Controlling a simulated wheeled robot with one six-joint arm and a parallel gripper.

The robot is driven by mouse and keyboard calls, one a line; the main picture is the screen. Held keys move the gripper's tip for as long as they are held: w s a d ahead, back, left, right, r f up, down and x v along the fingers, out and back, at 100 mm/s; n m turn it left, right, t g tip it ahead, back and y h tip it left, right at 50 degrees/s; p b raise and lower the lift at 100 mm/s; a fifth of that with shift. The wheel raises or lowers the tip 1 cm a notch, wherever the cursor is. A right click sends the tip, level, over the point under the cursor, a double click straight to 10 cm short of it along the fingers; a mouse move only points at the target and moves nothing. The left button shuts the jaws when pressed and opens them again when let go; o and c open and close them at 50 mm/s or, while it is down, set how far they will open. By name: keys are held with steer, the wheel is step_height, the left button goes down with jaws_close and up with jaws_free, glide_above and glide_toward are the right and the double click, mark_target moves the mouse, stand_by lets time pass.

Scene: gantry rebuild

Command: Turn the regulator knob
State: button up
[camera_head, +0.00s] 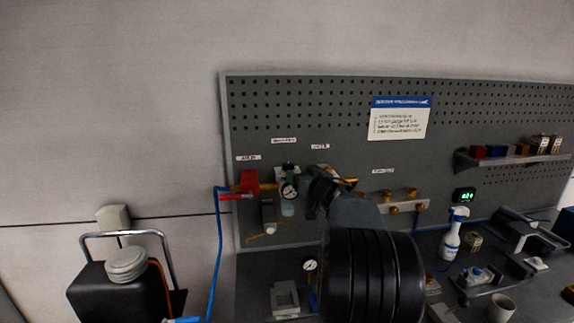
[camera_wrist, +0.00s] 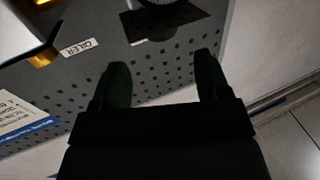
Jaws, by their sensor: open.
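The regulator (camera_head: 287,207) is mounted on the pegboard in the head view, with a round white gauge (camera_head: 289,190) on its front. A dark knob (camera_head: 288,167) appears to sit on its top. My gripper (camera_wrist: 162,68) is open in the wrist view, its two dark fingers apart with pegboard visible between them. A dark part with a shadow (camera_wrist: 165,20) lies beyond the fingertips; I cannot tell whether it is the knob. In the head view my dark wrist is just right of the regulator and hides the unit beside it. Contact with the knob is not visible.
A red valve (camera_head: 251,182) with a blue hose (camera_head: 219,245) is left of the regulator. A brass-fitted manifold (camera_head: 400,198) is to the right. A second gauge (camera_head: 310,265), spray bottle (camera_head: 454,235) and cup (camera_head: 501,307) are on the bench.

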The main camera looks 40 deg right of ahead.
mark_target(293, 166)
steer(key=w, duration=0.2)
steer(key=w+p, duration=0.1)
steer(key=w, duration=0.5)
steer(key=shift+d+p, duration=0.35)
steer(key=shift+p, duration=0.05)
steer(key=c, duration=0.9)
steer(key=n+y, duration=0.1)
steer(key=y, duration=0.1)
steer(key=shift+d+n+y, duration=0.15)
steer(key=shift+n+y, duration=0.25)
steer(key=shift+r+n+y, duration=0.1)
steer(key=shift+n+y, duration=0.5)
steer(key=shift+y, duration=0.3)
steer(key=o, duration=0.9)
